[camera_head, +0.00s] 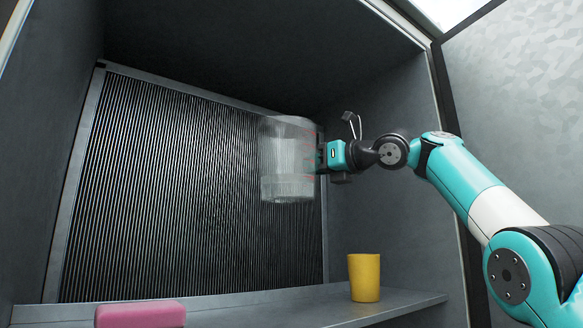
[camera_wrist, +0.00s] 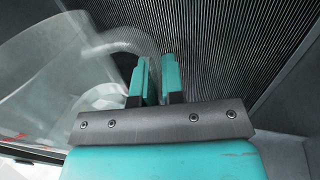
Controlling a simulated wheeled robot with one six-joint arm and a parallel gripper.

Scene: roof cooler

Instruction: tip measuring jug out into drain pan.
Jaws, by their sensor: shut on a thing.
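The measuring jug (camera_head: 286,160) is clear, with faint red marks on its right side. It is held in the air in front of the ribbed panel and looks about upright. My gripper (camera_head: 321,157) is at its right side, shut on it, apparently at the handle. In the wrist view the jug (camera_wrist: 50,75) fills the left side, and the teal fingers (camera_wrist: 155,80) are close together beside it. A paler patch shows low in the jug, but I cannot tell whether it is liquid. I cannot make out a drain pan in either view.
A yellow cup (camera_head: 364,278) stands on the grey ledge (camera_head: 270,309) at lower right. A pink block-like thing (camera_head: 140,314) is at lower left. The ribbed panel (camera_head: 170,190) is behind, with dark walls around. The ledge between cup and pink thing is clear.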

